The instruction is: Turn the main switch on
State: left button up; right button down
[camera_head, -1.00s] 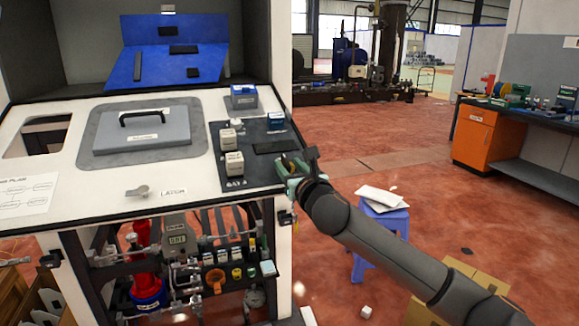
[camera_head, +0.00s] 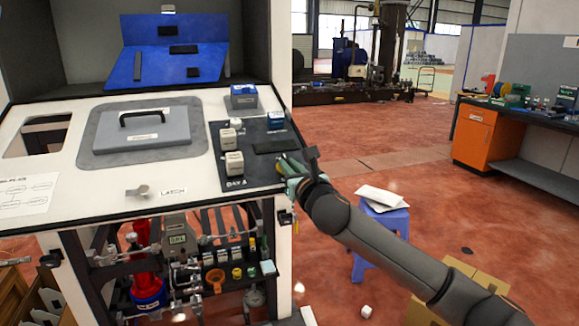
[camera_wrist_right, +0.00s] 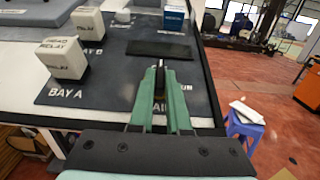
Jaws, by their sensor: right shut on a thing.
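My right gripper (camera_head: 287,168) reaches in from the right to the right edge of the console's dark panel. In the right wrist view its green fingers (camera_wrist_right: 160,76) point down onto the panel and are closed on a small, narrow part, which I take to be the main switch (camera_wrist_right: 160,97). The fingers hide most of this part and cover some of the white lettering beside it, so its on or off position cannot be told.
White relay blocks (camera_wrist_right: 63,58) and a blue-and-white block (camera_wrist_right: 174,17) stand on the dark panel (camera_wrist_right: 110,85). A flat black strip (camera_wrist_right: 158,48) lies just beyond my fingers. A grey lid with a handle (camera_head: 140,133) is to the left.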

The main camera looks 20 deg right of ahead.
jog(key=shift+a+m+h, duration=0.1)
jog(key=shift+m+h, duration=0.2)
jog(key=m+h+p, duration=0.2)
jog(key=h, duration=0.1)
jog(key=m+h+p, duration=0.1)
jog(key=m, duration=0.1)
jog(key=shift+a+r+g+h, duration=0.2)
jog(key=shift+a+g+h, duration=0.1)
jog(key=shift+a+g, duration=0.1)
jog(key=m+g+h, duration=0.1)
jog(key=m+h+p, duration=0.1)
jog(key=m+h, duration=0.1)
jog(key=m+g+h+p, duration=0.1)
jog(key=shift+w+a+m+g+h, duration=0.2)
jog(key=shift+a+m+g+h, duration=0.1)
jog(key=shift+m, duration=0.1)
jog(key=shift+w+a+f+m+g+h+p, duration=0.1)
jog(key=shift+m+g+h+p, duration=0.3)
jog(key=shift+m+g+h, duration=0.8)
jog(key=shift+m+g, duration=0.3)
jog(key=shift+m, duration=0.3)
jog(key=shift+w+m+g+h, duration=0.15)
jog(key=shift+m+g+h, duration=0.45)
jog(key=shift+m+g, duration=0.4)
jog(key=c, duration=0.9)
grip_release()
